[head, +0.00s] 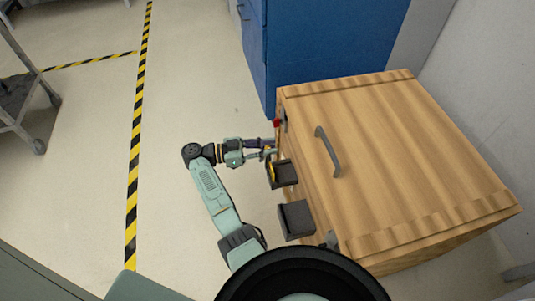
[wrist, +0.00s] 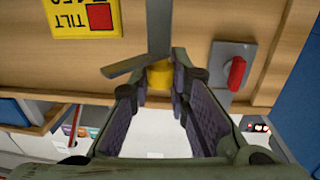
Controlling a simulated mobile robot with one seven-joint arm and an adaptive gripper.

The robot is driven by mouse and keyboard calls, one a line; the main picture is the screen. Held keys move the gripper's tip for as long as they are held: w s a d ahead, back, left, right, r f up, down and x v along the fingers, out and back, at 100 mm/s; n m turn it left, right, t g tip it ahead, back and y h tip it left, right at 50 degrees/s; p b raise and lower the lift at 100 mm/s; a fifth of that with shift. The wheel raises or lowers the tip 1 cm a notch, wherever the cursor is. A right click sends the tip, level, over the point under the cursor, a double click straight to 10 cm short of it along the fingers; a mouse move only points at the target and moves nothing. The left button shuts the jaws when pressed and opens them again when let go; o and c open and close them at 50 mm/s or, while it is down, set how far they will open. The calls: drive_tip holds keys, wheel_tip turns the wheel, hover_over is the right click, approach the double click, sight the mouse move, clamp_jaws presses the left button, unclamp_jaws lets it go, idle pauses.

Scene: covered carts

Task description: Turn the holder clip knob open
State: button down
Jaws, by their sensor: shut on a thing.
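A yellow knob (wrist: 159,75) sits on the wooden front of the cart (head: 420,150), in the upper middle of the wrist view. A grey flat bar (wrist: 124,67) slants out to its left, and a grey vertical strip (wrist: 159,25) runs above it. My gripper (wrist: 160,84) has one finger on each side of the yellow knob and is shut on it. The fingertips hide part of the knob's sides. In the head view my gripper (head: 270,148) reaches the cart's left side; the yellow knob cannot be made out clearly there.
A red knob (wrist: 236,73) on a grey plate is close right of my fingers. A yellow TILT label (wrist: 68,18) is at upper left. Dark boxes (head: 295,220) jut from the cart's side. A blue cabinet (head: 320,45) stands behind; the floor left is open.

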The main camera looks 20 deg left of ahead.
drive_tip(key=m+g+b, duration=0.1)
drive_tip(key=m+g+h+b, duration=0.1)
drive_tip(key=g+b, duration=0.1)
drive_tip(key=shift+a+f+g, duration=0.15)
drive_tip(key=shift+f+g, duration=0.15)
drive_tip(key=shift+f, duration=0.05)
drive_tip(key=m+g+h+b, duration=0.1)
drive_tip(key=m+g+b, duration=0.1)
drive_tip(key=b, duration=0.4)
drive_tip(key=shift+f+g, duration=0.15)
drive_tip(key=shift+g, duration=0.35)
drive_tip(key=m+g+b, duration=0.1)
drive_tip(key=g+b, duration=0.1)
drive_tip(key=b, duration=0.2)
drive_tip(key=shift+r+m, duration=0.2)
drive_tip(key=shift+m, duration=0.2)
drive_tip(key=shift+r+m+g+b, duration=0.3)
drive_tip(key=shift+g+b, duration=0.3)
drive_tip(key=shift+b, duration=0.2)
drive_tip(key=shift+d, duration=0.2)
drive_tip(key=c, duration=1.5)
unclamp_jaws()
drive_tip(key=shift+r, duration=0.1)
wheel_tip(320, 180, up, 10)
drive_tip(key=shift+f, duration=0.1)
